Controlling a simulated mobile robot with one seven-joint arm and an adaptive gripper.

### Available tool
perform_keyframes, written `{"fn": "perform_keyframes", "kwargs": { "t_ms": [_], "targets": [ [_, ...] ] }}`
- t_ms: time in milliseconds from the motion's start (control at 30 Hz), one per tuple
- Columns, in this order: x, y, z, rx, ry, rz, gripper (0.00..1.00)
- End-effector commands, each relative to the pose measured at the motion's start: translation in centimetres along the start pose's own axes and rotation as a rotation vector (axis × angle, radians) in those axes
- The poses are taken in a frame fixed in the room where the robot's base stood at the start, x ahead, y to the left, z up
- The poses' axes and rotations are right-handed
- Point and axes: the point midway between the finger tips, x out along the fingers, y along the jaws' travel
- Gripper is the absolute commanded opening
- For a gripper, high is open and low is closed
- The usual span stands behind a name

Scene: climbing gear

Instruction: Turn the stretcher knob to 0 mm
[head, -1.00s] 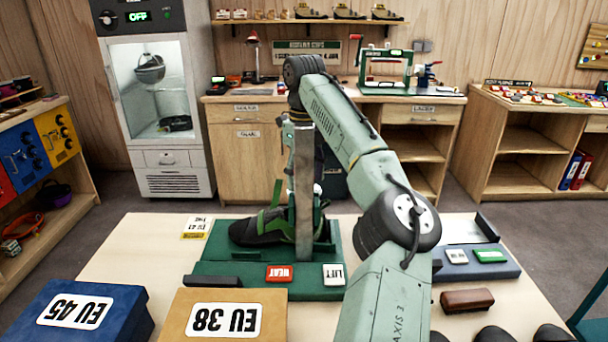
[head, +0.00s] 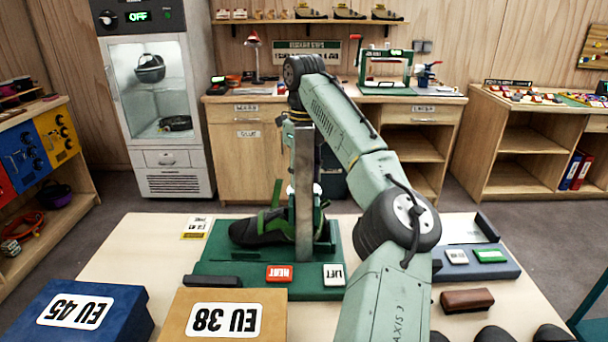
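A green shoe stretcher stand (head: 215,283) sits on the table in the head view. A black and green climbing shoe (head: 265,228) lies on it, toe to the left. A tall grey metal post (head: 303,200) rises from the stand beside the shoe's heel. A red button marked HEAT (head: 279,273) and a white one marked LIFT (head: 334,275) are at its front. I cannot make out the stretcher knob or its reading. My arm reaches over the stand and bends down behind the post. My gripper (head: 318,188) is mostly hidden there, so its fingers and grip are unclear.
Boxes marked EU 45 (head: 85,312) and EU 38 (head: 228,318) stand at the table's front left. A blue tray (head: 450,268) and a brown brush-like block (head: 467,300) lie at right. A yellow-edged card (head: 196,228) lies left of the stand. A workbench stands behind.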

Motion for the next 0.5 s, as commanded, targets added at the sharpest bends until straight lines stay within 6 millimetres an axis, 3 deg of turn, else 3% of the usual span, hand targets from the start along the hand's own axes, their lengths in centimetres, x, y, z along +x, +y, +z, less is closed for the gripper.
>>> {"fn": "perform_keyframes", "kwargs": {
  "t_ms": [500],
  "targets": [
    [0.08,0.00,0.00,-0.339,0.001,0.001,0.11]
  ]
}}
